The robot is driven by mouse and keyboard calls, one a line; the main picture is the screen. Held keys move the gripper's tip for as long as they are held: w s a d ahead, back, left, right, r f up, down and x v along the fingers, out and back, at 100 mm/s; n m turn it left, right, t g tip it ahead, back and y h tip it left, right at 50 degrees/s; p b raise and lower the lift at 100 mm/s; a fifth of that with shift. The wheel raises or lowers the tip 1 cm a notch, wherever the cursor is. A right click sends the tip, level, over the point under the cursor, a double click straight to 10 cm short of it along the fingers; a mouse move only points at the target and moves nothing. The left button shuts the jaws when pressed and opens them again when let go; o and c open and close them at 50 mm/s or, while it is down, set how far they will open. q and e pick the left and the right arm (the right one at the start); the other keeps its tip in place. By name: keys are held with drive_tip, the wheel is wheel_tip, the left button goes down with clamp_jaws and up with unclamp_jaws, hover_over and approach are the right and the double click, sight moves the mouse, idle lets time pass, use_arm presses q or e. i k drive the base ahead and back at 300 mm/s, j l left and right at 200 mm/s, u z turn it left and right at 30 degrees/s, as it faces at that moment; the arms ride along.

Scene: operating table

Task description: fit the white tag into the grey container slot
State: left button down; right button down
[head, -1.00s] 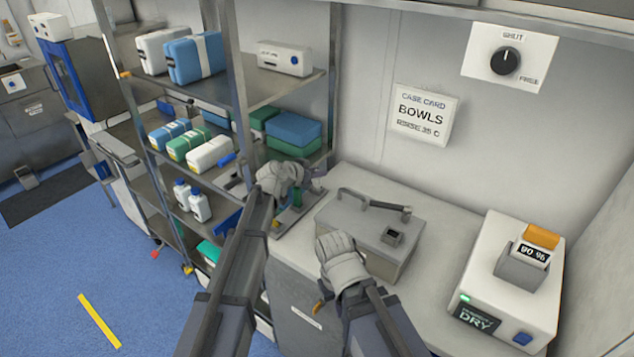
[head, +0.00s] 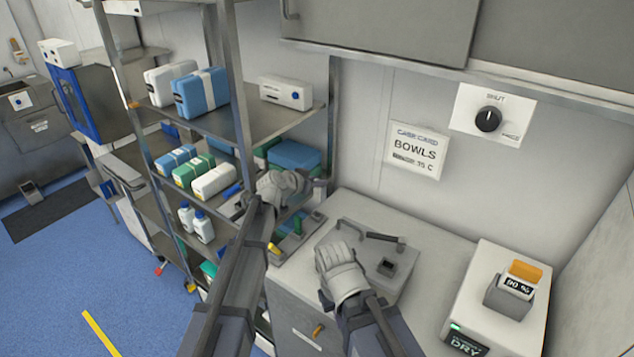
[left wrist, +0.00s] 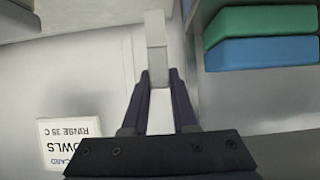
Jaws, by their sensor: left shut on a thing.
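My left gripper (head: 316,187) is at the right end of the shelf rack, above the back left of the counter. In the left wrist view it is shut on a narrow pale tag (left wrist: 156,45), which sticks out beyond the fingertips. The tag cannot be made out clearly in the head view. A grey container (head: 365,258) with a dark bar handle stands on the counter, right of and below my left gripper. A small dark square slot piece (head: 387,267) is on its top. My right gripper (head: 326,301) is low at the container's front left, mostly hidden by its wrist.
A small tray (head: 283,245) with a green item lies left of the container. A white dryer unit (head: 468,310) stands at the right of the counter. The shelf rack (head: 262,122) with packs is close on the left. A card sign (head: 417,152) hangs on the wall.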

sight(387, 271)
drive_tip(key=k+j, duration=0.2)
drive_tip(key=k+l, duration=0.1)
drive_tip(key=k, duration=0.5)
drive_tip(key=k+l, duration=0.1)
drive_tip(key=k, duration=0.45)
